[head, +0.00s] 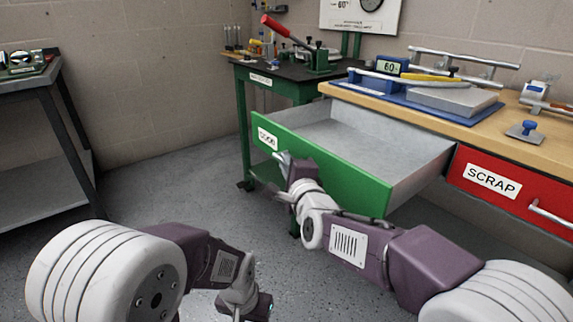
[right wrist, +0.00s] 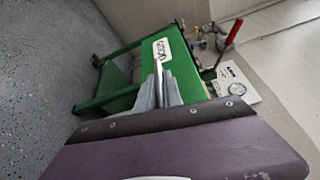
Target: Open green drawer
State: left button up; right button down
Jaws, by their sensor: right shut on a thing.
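The green drawer (head: 340,172) stands pulled well out from under the wooden bench top, and its grey inside looks empty. Its front carries a white label (head: 267,138), which also shows in the right wrist view (right wrist: 163,49). My right gripper (head: 283,168) is at the drawer front below the label, shut on the drawer's handle (right wrist: 158,68). The handle is mostly hidden by the fingers. My left gripper (head: 245,310) hangs low at the bottom edge of the head view, away from the drawer, and its fingers are partly cut off.
A closed red drawer (head: 520,190) labelled SCRAP sits right of the green one. The wooden bench (head: 535,140) above holds a blue tray (head: 425,108) with instruments. A green-legged table (head: 282,80) stands behind, and a grey table (head: 30,80) at left. The floor between is clear.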

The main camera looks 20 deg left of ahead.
jog(key=c, duration=1.5)
grip_release()
jog(key=p+v, duration=0.2)
jog(key=v, duration=0.7)
